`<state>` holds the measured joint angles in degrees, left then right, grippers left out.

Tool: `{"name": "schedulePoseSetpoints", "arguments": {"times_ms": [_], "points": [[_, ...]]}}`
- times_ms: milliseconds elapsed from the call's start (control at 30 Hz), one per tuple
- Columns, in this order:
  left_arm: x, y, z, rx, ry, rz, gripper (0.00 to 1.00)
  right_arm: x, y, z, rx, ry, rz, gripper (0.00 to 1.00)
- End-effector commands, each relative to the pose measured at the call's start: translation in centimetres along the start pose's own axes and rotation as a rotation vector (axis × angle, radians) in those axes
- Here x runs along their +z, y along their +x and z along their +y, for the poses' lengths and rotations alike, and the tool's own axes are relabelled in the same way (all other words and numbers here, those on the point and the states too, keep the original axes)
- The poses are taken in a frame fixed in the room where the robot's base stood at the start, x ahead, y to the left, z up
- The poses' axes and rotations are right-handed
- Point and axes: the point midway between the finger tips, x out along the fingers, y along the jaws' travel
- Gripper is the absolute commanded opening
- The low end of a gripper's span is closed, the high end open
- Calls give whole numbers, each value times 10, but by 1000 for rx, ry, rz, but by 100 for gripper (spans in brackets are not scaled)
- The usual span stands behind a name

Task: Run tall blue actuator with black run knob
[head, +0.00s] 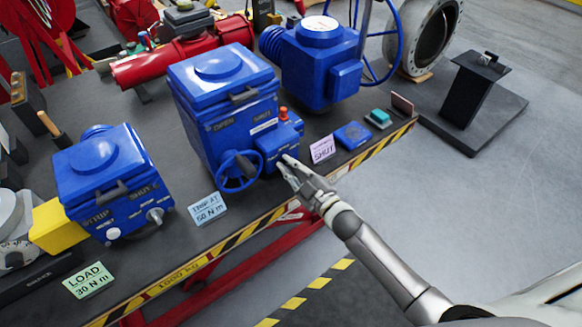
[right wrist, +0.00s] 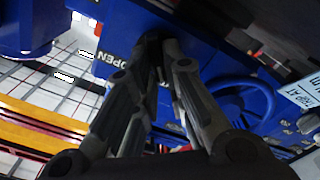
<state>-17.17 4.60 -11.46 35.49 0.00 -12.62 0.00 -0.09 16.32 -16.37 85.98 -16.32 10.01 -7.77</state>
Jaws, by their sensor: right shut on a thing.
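The tall blue actuator (head: 225,110) stands in the middle of the bench, with OPEN and SHUT lettering on its front. A small blue control box (head: 281,142) with an orange-red knob (head: 283,114) on top juts from its right side. My right gripper (head: 285,163) is at the front of this box, its fingers closed on the black run knob, which they largely hide. In the right wrist view the fingers (right wrist: 160,45) converge against dark and blue surfaces near the OPEN label (right wrist: 138,66). My left gripper is not in view.
A blue handwheel (head: 238,170) sits just left of my right gripper. Cards reading SHUT (head: 322,149) and TRIP AT 50 Nm (head: 207,208) stand near the striped bench edge. A shorter blue actuator (head: 108,180) is at left.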

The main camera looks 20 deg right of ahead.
Motion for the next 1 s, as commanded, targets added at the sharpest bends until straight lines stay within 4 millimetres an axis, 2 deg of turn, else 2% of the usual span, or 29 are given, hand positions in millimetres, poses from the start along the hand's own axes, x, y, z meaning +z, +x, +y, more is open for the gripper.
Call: {"name": "schedulePoseSetpoints", "arguments": {"times_ms": [300, 767, 800, 933, 1000], "points": [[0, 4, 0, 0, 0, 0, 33, 0, 0, -2, -1, -99, 0, 0], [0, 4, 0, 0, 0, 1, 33, 1, 0, -2, -2, -116, -1, 0], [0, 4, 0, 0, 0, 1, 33, 1, 0, -2, -2, -116, -1, 14], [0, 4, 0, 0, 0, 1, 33, 0, 0, -2, -1, -114, -1, 31], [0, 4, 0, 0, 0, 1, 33, 0, 0, -2, -1, -114, -1, 33]]}}
